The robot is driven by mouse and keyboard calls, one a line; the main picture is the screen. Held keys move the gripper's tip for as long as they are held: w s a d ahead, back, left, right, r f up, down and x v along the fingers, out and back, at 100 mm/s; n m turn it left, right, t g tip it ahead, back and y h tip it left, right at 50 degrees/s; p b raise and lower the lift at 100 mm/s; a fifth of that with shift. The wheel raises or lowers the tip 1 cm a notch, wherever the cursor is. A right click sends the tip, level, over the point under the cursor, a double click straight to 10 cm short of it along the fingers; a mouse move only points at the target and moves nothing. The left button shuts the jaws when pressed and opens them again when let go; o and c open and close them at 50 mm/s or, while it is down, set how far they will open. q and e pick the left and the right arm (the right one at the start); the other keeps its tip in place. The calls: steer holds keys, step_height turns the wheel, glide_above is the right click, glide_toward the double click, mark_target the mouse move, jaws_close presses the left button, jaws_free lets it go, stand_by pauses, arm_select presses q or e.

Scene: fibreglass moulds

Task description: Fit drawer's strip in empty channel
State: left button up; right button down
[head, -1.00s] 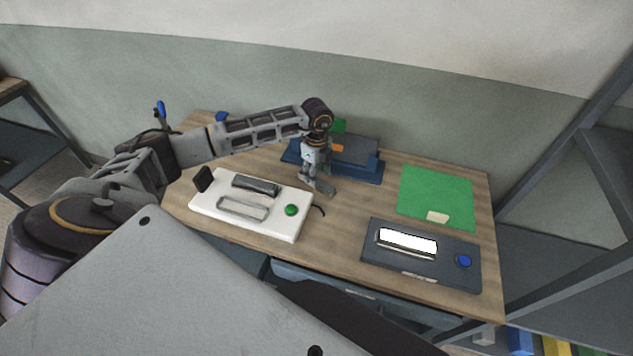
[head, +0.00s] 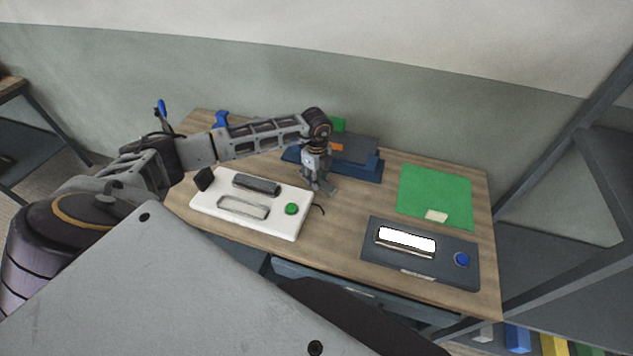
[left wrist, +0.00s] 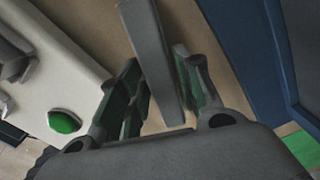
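My left gripper (head: 317,178) is above the table, right of the white mould. In the left wrist view its green-padded fingers (left wrist: 160,80) close on a long grey strip (left wrist: 146,35), which runs between them and out past the tips. The white mould (head: 282,222) has two channels. The rear channel holds a dark grey strip (head: 257,184); the front channel (head: 242,208) looks empty. A green button (head: 292,208) sits at the mould's right end and also shows in the left wrist view (left wrist: 64,122). My right gripper is not in view.
A dark panel (head: 380,265) with a bright white window and a blue button lies front right. A green mat (head: 435,190) lies behind it. A blue tray (head: 365,173) stands behind my gripper. A drawer (head: 310,279) is under the table's front edge. Bare wood lies between mould and panel.

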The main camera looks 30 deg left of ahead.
arm_select(q)
jaws_close()
step_height(320, 180, up, 10)
steer(key=b, duration=0.2)
stand_by(0.6)
stand_by(0.4)
